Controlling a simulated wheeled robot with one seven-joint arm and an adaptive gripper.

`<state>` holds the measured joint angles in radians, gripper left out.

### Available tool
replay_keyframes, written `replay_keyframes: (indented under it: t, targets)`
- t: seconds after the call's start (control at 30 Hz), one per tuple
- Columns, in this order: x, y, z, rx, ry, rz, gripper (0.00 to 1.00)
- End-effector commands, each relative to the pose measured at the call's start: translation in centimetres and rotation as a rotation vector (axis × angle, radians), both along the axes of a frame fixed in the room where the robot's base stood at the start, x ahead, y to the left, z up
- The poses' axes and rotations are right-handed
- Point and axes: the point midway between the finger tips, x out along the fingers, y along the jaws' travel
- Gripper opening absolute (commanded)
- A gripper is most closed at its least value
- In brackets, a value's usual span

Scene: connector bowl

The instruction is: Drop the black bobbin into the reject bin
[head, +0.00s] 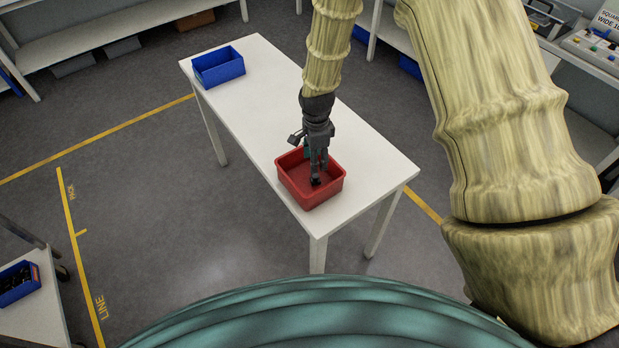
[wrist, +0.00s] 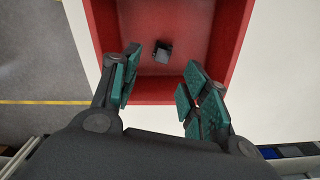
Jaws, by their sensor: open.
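The black bobbin (wrist: 162,52) lies on the floor of the red bin (wrist: 180,94), seen between and beyond my fingers in the wrist view. In the head view a dark shape inside the red bin (head: 325,199) merges with my fingers, so I cannot tell the bobbin apart there. My gripper (head: 317,172) points down over the red bin. In the wrist view my gripper (wrist: 162,88) is open, with its green-padded fingers spread wide and nothing between them. I see no label on the red bin.
The red bin stands near the front end of a white table (head: 262,100). A blue bin (head: 218,67) stands at the table's far left end, with bare tabletop between. Another blue bin (head: 17,282) with dark items sits on a separate bench at lower left. Shelves line the back.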

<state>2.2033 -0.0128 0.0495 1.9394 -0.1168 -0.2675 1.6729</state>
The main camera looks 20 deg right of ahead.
Motion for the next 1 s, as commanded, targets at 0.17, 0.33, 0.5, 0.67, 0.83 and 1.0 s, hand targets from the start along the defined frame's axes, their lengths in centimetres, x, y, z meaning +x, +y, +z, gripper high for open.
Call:
replay_keyframes:
  t: [0.17, 0.33, 0.5, 0.67, 0.83, 1.0]
  targets:
    - [0.1, 0.0, 2.2, -0.001, -0.003, 0.001, 0.45]
    - [0.1, 0.0, 4.8, -0.001, -0.001, 0.001, 0.45]
    - [0.1, 0.0, 7.5, -0.001, -0.002, 0.000, 0.45]
    - [0.1, 0.0, 9.6, 0.000, -0.001, 0.000, 0.45]
    - [0.1, 0.0, 11.0, 0.000, 0.001, 0.001, 0.45]
    - [0.0, 0.0, 11.4, 0.000, 0.001, 0.001, 0.45]
